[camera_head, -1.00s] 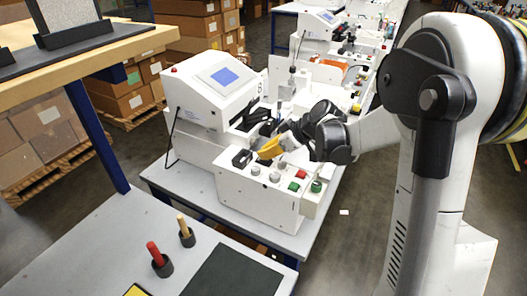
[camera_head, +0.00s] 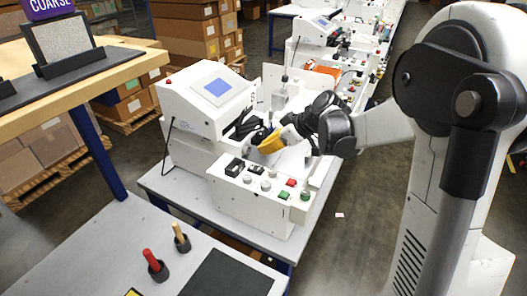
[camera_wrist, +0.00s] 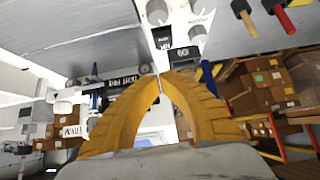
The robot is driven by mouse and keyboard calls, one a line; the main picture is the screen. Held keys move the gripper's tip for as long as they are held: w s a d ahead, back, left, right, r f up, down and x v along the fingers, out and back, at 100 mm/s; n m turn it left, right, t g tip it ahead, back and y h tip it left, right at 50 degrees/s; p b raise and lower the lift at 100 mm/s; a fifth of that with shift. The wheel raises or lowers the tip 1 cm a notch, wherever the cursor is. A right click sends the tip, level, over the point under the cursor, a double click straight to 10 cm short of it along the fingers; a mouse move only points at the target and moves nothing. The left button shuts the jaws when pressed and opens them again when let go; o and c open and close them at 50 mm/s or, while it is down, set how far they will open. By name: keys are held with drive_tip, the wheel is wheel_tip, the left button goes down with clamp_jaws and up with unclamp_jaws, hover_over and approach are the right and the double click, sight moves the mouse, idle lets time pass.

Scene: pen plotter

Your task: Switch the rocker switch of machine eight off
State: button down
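Machine eight is the nearest white machine (camera_head: 205,103), with a blue screen on its sloped top and a dark 8 beside it. Its front control box (camera_head: 250,205) carries two black switch-like parts at its left end, a left one (camera_head: 235,166) and a right one (camera_head: 257,170). I cannot tell which way any rocker is tipped. My gripper (camera_head: 264,148) has yellow fingers and hangs just behind and above these parts, apparently apart from them. In the wrist view the fingertips (camera_wrist: 160,78) meet with nothing between them. Black parts (camera_wrist: 182,55) of the panel show just beyond them.
Grey knobs (camera_head: 249,179), a red button (camera_head: 291,183) and a green button (camera_head: 284,195) share the panel. More machines (camera_head: 318,40) stand behind.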

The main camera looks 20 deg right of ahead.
drive_tip(key=p+v, duration=0.1)
drive_tip(key=v, duration=0.5)
drive_tip(key=shift+a+r+p, duration=0.3)
drive_tip(key=shift+r, duration=0.25)
drive_tip(key=shift+w, duration=0.1)
